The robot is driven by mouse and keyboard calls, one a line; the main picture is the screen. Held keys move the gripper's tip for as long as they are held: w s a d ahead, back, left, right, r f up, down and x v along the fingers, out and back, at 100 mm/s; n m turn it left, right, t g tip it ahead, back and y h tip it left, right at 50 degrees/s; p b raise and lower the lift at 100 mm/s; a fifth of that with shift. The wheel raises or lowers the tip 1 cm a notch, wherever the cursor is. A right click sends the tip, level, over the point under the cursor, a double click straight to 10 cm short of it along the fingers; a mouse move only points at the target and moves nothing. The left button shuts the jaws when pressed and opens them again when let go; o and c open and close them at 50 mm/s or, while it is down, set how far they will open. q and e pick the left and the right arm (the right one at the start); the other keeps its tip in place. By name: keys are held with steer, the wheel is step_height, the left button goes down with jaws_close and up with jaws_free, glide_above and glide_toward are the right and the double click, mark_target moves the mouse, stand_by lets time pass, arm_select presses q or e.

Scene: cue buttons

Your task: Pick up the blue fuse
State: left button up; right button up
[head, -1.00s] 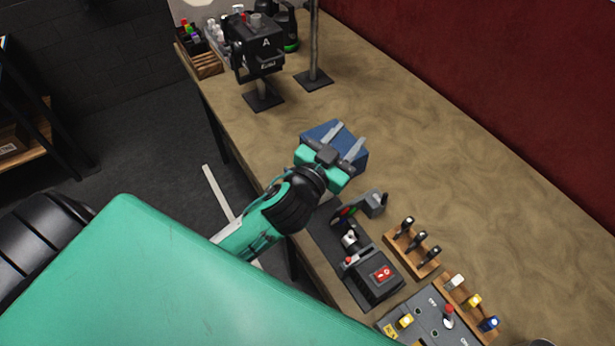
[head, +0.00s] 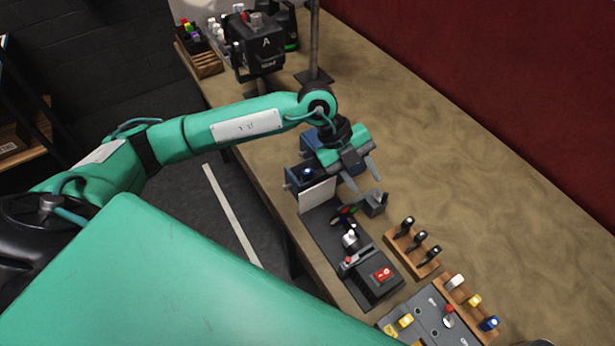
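The blue fuse (head: 490,323) stands in a wooden rack (head: 478,318) at the lower right, beside a yellow fuse (head: 474,300) and a white fuse (head: 456,282). My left gripper (head: 364,182) is open and empty, its fingers pointing down toward the lower right. It is over the bench beside a blue box (head: 307,142), well up and left of the blue fuse. The box stands open, showing a blue knob or light (head: 307,172) and a white panel (head: 318,195). My arm hides part of the box. My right gripper is out of view.
A grey panel (head: 421,316) with a yellow fuse and a red-topped lever adjoins the rack. A black console (head: 371,285) with a red switch and a wooden rack of black-handled pieces (head: 418,248) lie between. The bench's right side (head: 510,205) is clear.

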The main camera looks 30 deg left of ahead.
mark_target(307, 171)
arm_select(q)
steer(key=w+a+n+y, duration=0.35)
steer(key=a+y, duration=0.45)
steer(key=a, duration=0.8)
steer(key=f+p, duration=0.1)
steer(key=f, duration=0.1)
steer(key=f+p, duration=0.1)
steer(key=f, duration=0.2)
steer(key=f+p, duration=0.1)
steer(key=f, duration=0.2)
steer(key=shift+w+d+f, duration=0.2)
steer(key=shift+w+f, duration=0.05)
steer(key=shift+w, duration=0.15)
steer(key=shift+f+p, duration=0.4)
steer(key=shift+p, duration=0.2)
step_height(307, 171, down, 4)
steer(key=shift+p, duration=1.15)
steer(key=shift+f, duration=0.3)
steer(key=c, duration=0.7)
